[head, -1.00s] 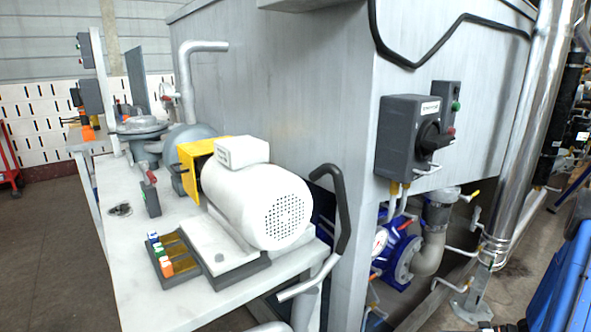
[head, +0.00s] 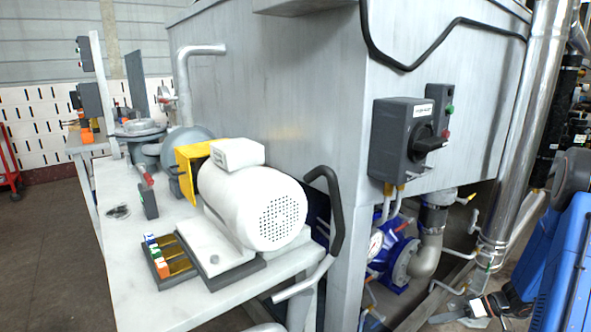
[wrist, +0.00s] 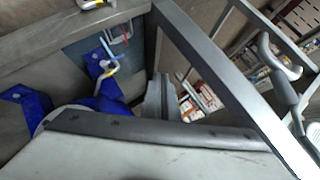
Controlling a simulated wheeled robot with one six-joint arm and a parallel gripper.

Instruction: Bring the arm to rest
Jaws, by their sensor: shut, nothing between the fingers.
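My gripper (head: 480,307) is at the lower right of the head view, small and dark with a pale patch. It is shut with nothing held, and its fingertips are hard to make out. It is low, near the foot of the silver pipe and apart from the bench. My blue arm links show at the right edge of the head view.
A white motor (head: 255,205) sits on a pale bench (head: 150,295) at left. A grey switch box (head: 402,140) is on the tank wall (head: 290,90). The silver pipe (head: 525,130) and blue pump (head: 395,265) stand near my arm. The wrist view shows a metal frame (wrist: 215,70).

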